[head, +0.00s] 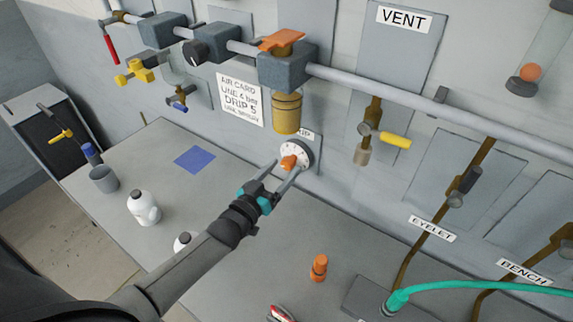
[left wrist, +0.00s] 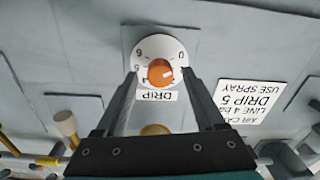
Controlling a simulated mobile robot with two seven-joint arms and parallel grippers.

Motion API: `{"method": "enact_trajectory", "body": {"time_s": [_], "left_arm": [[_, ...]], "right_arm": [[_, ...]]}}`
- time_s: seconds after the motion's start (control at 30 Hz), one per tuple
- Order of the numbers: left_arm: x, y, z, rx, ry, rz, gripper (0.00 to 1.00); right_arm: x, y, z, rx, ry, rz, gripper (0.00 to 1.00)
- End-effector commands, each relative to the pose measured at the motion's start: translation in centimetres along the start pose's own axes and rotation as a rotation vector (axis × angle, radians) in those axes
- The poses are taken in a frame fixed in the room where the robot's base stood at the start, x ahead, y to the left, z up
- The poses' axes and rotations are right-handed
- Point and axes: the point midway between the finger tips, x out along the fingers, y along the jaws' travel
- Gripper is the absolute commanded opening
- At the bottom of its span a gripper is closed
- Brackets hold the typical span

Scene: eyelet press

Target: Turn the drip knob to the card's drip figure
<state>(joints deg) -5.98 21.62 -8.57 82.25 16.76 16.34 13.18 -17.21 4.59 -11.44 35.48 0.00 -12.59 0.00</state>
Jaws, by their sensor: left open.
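The orange drip knob (head: 289,163) sits on a white round dial (head: 299,150) low on the wall panel. My left gripper (head: 282,169) is open, with its fingers reaching to either side of the knob. In the left wrist view, which is upside down, the knob (left wrist: 160,73) lies between the two fingers with gaps beside it. A small white mark shows on it. My right gripper is not in view.
A brass-coloured bowl (head: 286,112) hangs just above the dial. A yellow-handled valve (head: 394,140) is to its right. The bench (head: 270,245) below the dial is mostly clear.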

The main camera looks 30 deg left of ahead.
Motion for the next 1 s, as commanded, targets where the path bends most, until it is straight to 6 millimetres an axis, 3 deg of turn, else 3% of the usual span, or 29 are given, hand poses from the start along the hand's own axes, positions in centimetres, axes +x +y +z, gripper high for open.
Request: {"method": "enact_trajectory", "body": {"time_s": [0.23, 0.6, 1.0], "left_arm": [[2.0, 0.0, 0.0, -0.001, 0.0, 0.0, 0.71], [2.3, 0.0, 0.0, -0.001, 0.0, 0.0, 0.71], [2.3, 0.0, 0.0, 0.0, 0.0, 0.0, 0.26]], "right_arm": [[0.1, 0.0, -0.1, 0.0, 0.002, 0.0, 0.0], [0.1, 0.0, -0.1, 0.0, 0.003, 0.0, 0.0], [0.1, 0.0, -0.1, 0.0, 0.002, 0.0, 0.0]]}}
